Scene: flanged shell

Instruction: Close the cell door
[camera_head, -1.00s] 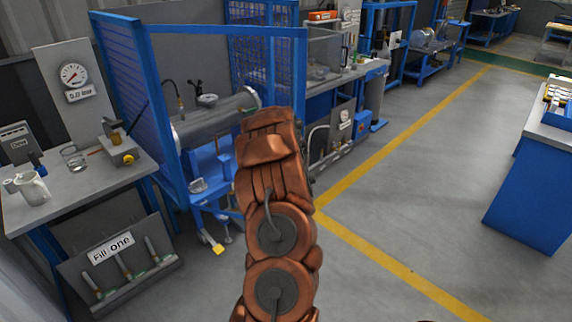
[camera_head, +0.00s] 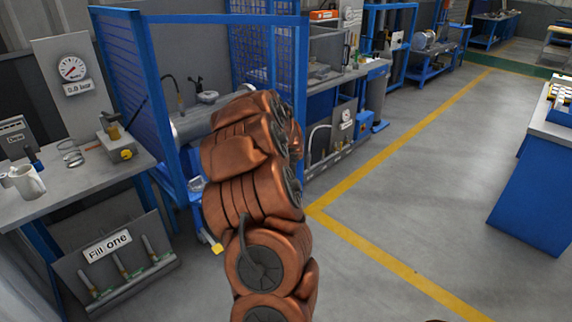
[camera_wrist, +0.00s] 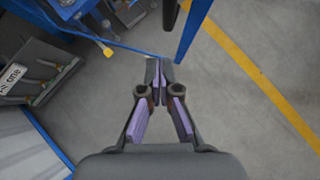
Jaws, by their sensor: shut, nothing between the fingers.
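The cell is a blue frame (camera_head: 220,20) around a grey cylinder. A blue mesh panel (camera_head: 127,80) forms its left side, and another mesh panel (camera_head: 262,65) stands at its right. The front between the posts shows no mesh; I cannot tell for sure which part is the door. In the wrist view, my gripper (camera_wrist: 158,66) is shut and empty, pointing down over the floor. Its tips appear close to a thin blue bar (camera_wrist: 120,44) and left of a thick blue post (camera_wrist: 191,30); contact is unclear. In the head view my arm hides the gripper.
At left, a bench (camera_head: 85,185) holds a mug (camera_head: 27,181), a gauge board (camera_head: 70,75) and fittings. A "Fill one" rack (camera_head: 118,265) stands below it. A yellow-tipped foot lever (camera_wrist: 107,51) is low at the cell. Open floor lies right, beyond it a blue-sided table (camera_head: 540,190).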

